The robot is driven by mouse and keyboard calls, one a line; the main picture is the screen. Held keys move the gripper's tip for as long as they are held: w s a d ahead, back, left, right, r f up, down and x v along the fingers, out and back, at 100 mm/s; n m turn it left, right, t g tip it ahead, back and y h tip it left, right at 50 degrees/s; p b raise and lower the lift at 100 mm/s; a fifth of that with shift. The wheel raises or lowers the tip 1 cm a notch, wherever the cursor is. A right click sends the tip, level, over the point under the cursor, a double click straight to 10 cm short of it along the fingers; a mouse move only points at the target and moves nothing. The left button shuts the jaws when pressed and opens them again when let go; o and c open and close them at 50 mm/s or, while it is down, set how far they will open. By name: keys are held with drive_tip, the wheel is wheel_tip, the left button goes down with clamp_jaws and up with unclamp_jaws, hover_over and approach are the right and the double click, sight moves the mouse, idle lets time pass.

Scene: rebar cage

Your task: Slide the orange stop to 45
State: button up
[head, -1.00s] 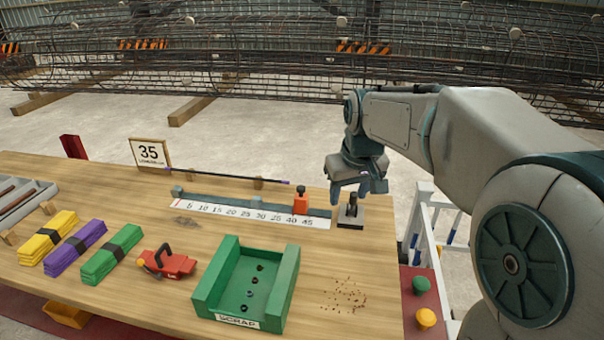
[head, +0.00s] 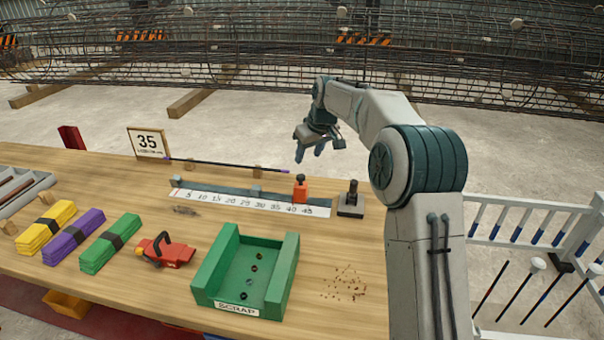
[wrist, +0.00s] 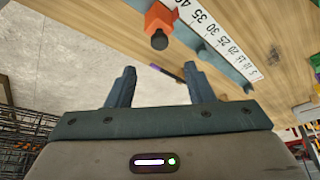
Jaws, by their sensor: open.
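The orange stop (head: 300,191), a small block with a black knob on top, stands on the grey rail behind the white number scale (head: 240,203). In the head view it is near the right end, around the 40 and 45 marks; its exact reading cannot be told. My gripper (head: 309,155) is open and empty, raised behind the stop and apart from it, fingers pointing down. In the wrist view the open fingers (wrist: 158,70) show, with the orange stop (wrist: 161,18) and its black knob beyond them.
A black post on a dark base (head: 350,203) stands right of the scale. A thin dark rod (head: 225,166) lies behind the rail. A card reading 35 (head: 148,142) stands at the back left. The green scrap tray (head: 207,272) and red tool (head: 165,251) are in front.

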sight(301, 176)
drive_tip(key=x, duration=0.9)
drive_tip(key=shift+w+f, duration=0.1)
drive_tip(key=shift+f, duration=0.25)
clamp_jaws()
